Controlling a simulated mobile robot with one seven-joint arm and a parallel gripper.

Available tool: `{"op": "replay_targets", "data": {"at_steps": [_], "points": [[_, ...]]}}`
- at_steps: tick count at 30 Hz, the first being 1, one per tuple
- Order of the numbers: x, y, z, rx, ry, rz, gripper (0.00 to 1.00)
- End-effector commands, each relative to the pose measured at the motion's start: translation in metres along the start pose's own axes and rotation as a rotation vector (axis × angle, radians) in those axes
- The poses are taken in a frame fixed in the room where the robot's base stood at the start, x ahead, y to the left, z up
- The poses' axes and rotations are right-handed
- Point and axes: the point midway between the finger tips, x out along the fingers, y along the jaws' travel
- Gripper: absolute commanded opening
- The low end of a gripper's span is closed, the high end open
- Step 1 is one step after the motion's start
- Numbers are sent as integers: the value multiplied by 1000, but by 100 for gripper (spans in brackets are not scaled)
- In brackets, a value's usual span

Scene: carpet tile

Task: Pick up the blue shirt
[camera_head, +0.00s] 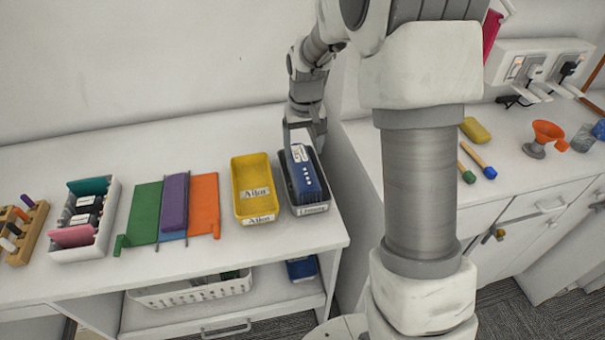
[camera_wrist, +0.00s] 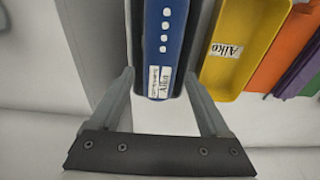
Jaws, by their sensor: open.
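A folded blue shirt (camera_head: 309,182) with a row of white buttons and a white label lies in a dark grey bin (camera_head: 311,210) on the white shelf unit. In the wrist view the blue shirt (camera_wrist: 174,30) lies ahead of the fingers, its near labelled end roughly between the two fingertips. My gripper (camera_head: 304,139) is open and empty at the bin's far end; it also shows in the wrist view (camera_wrist: 160,82). I cannot tell whether the fingers touch the shirt or the bin.
A yellow bin (camera_head: 252,170) stands close on the left of the grey bin. Another counter (camera_head: 520,165) with small tools is on the right.

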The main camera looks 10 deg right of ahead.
Motion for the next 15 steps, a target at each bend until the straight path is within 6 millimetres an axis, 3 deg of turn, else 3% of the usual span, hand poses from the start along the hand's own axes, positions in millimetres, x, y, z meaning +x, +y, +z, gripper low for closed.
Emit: {"op": "replay_targets", "data": {"at_steps": [3, 10, 15], "points": [[18, 0, 0, -1, -2, 0, 80], [33, 0, 2, -1, -2, 0, 80], [58, -2, 10, -1, -5, 0, 80]]}}
